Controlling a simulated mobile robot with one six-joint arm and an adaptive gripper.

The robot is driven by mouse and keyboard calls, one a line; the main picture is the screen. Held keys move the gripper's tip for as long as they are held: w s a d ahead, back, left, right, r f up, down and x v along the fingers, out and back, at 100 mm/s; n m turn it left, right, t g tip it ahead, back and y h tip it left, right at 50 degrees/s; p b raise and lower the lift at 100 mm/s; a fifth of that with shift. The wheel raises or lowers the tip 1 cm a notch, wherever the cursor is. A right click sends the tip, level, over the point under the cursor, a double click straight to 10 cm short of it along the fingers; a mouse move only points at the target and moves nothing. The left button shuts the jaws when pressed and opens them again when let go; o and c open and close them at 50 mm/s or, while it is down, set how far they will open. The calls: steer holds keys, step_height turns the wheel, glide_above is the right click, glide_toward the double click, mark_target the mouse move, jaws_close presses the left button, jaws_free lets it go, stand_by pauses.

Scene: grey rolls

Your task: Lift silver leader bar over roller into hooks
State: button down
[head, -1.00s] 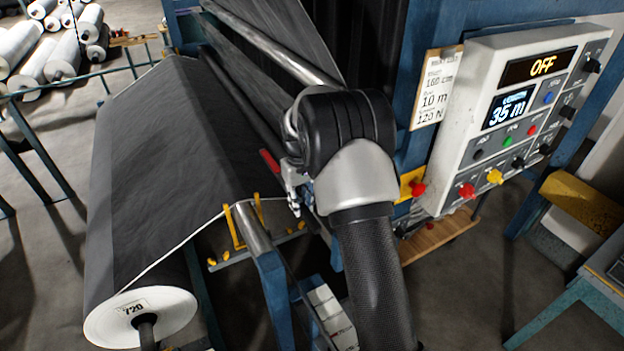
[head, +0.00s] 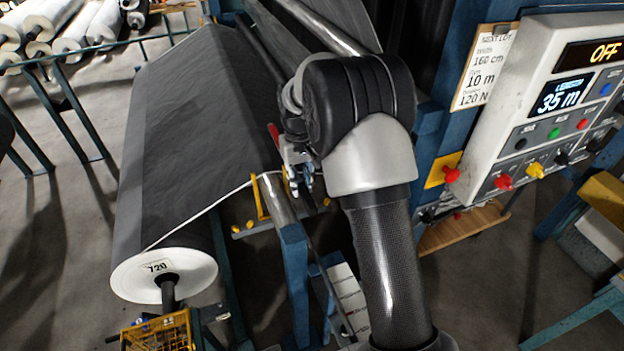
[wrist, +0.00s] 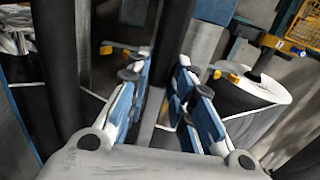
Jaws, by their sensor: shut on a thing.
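My gripper (head: 302,180) hangs at the end of my arm, beside the roller end, and is partly hidden by my wrist in the head view. In the wrist view, its blue and white fingers (wrist: 160,92) are closed around a narrow grey bar (wrist: 150,118), which appears to be the silver leader bar. Most of the bar is hidden. A silver roller (head: 276,200) lies just left of my gripper in the head view. Yellow hooks (head: 261,200) stand at its left side; yellow pieces (wrist: 228,76) also show in the wrist view.
A dark fabric roll (head: 165,278) marked 720 lies at left, its grey sheet (head: 200,120) running up to the machine. A control panel (head: 560,100) reading OFF and 35 m stands at right. A yellow crate (head: 158,333) is at bottom left.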

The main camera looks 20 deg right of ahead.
steer(key=a+b, duration=0.1)
steer(key=a, duration=1.7)
step_height(320, 180, down, 16)
steer(key=b, duration=1.2)
steer(key=shift+d+f, duration=0.25)
steer(key=c, duration=1.3)
jaws_free()
steer(key=shift+f, duration=0.1)
step_height(320, 180, up, 12)
steer(key=shift+r, duration=0.1)
